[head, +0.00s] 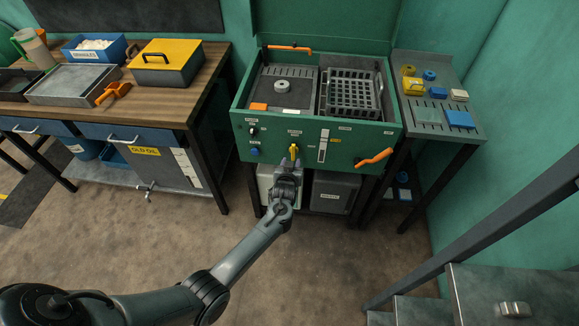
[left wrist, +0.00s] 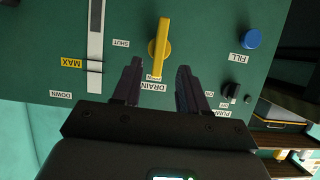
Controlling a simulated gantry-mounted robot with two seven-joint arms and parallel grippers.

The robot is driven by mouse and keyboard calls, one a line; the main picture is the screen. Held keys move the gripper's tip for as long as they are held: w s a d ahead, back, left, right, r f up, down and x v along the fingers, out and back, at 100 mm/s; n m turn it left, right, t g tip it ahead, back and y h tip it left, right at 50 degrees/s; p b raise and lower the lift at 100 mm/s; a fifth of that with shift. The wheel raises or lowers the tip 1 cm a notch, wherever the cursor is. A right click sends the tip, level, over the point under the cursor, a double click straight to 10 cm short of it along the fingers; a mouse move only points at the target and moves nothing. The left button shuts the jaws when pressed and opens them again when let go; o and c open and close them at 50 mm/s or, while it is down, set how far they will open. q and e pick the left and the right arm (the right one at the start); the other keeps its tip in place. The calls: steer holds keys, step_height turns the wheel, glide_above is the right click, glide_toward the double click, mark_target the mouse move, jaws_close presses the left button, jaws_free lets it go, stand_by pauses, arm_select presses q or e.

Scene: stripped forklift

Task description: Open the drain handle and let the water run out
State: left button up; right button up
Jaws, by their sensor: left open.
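The yellow drain handle (head: 294,152) is on the green front panel of the wash basin (head: 246,128). In the left wrist view, which is upside down, the handle (left wrist: 160,48) runs nearly straight up and down the picture. A DRAIN label is below it and a SHUT label is to its left. My left gripper (head: 291,167) is open and empty in front of the panel. In the left wrist view its fingertips (left wrist: 159,70) appear on either side of the handle's lower end, with gaps on both sides. I cannot tell the depth between them. My right gripper is not in view.
An orange lever (head: 374,158) is at the panel's right. A blue FILL knob (left wrist: 249,38) and a dark PUMP switch (left wrist: 229,91) are near the drain handle. A wooden workbench (head: 205,75) stands left, a small side table (head: 470,130) right. The floor in front is open.

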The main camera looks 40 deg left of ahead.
arm_select(q)
steer(key=p+v, duration=0.1)
steer(key=v, duration=0.3)
steer(key=shift+s+d, duration=0.1)
steer(key=shift+s, duration=0.1)
steer(key=s+f+m+g+h, duration=0.1)
steer(key=s+f, duration=0.3)
steer(key=s, duration=0.3)
steer(key=s+f+m, duration=0.1)
steer(key=s+f, duration=0.4)
steer(key=s, duration=0.3)
steer(key=s+d+r+m+g+h, duration=0.3)
steer(key=s+d+r+g, duration=0.1)
steer(key=s+d+r, duration=0.5)
steer(key=s+d+r+m+g+h, duration=0.3)
steer(key=s+d+r, duration=0.4)
steer(key=s, duration=0.4)
step_height(320, 180, up, 33)
steer(key=p, duration=3.3)
steer(key=shift+w+f, duration=0.2)
steer(key=shift+f, duration=0.05)
